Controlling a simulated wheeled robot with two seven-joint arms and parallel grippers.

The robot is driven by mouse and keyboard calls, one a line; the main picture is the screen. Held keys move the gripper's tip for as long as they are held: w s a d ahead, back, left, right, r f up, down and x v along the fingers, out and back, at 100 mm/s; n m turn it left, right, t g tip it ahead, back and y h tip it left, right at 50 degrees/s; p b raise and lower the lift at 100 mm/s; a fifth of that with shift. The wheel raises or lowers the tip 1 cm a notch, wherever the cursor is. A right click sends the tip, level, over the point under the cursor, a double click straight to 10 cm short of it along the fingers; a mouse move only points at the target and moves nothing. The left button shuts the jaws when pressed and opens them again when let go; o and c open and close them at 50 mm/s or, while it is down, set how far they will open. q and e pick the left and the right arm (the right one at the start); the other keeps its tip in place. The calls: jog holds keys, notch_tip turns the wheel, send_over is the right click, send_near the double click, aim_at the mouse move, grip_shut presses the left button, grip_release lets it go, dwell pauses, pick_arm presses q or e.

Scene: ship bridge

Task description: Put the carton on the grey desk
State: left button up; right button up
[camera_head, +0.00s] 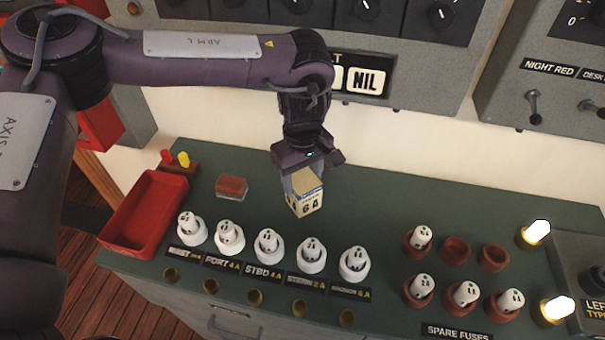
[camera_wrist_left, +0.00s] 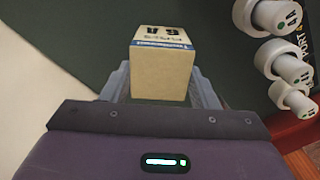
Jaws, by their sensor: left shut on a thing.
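The carton (camera_head: 306,196) is a small tan box with a white and blue label reading "6 A". My left gripper (camera_head: 301,178) comes down from above and is shut on it. In the left wrist view the carton (camera_wrist_left: 162,72) sits between the two fingers of the left gripper (camera_wrist_left: 163,90). The carton is over or on the green top of the grey desk (camera_head: 385,207); I cannot tell whether its base touches the surface. My right gripper is not in view.
A row of white fuses (camera_head: 268,246) stands in front of the carton. Spare fuses (camera_head: 463,295) stand at the right. The green surface right of the carton is clear.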

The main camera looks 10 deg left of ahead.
pick_arm(q)
jog(key=o, duration=1.2)
jog(key=shift+f, duration=0.1)
notch_tip(320, 180, up, 12)
jog(key=shift+r+b, duration=0.2)
jog(key=shift+b, duration=0.15)
